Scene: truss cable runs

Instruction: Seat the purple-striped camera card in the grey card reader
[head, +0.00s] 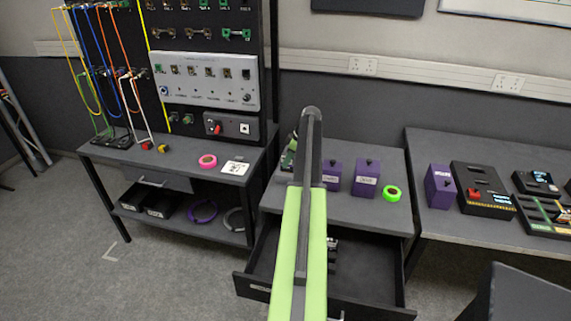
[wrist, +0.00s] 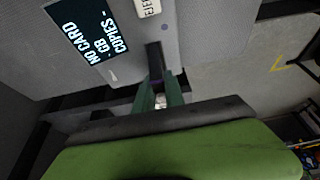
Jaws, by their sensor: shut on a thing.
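The grey card reader (wrist: 195,45) fills the top of the wrist view. Its dark screen (wrist: 88,30) reads "NO CARD", "- GB" and "COPIES -". My gripper (wrist: 160,88) has its two green fingers close together in front of the reader, shut on the camera card (wrist: 157,82). In the head view my arm hides the gripper and card, and I cannot make out the reader.
An open drawer (head: 372,268) juts out below the middle bench (head: 395,215). Purple boxes (head: 366,178) and a green tape roll (head: 392,193) stand on that bench. A tool board with hanging cables is at left, and another bench (head: 480,150) with black devices is at right.

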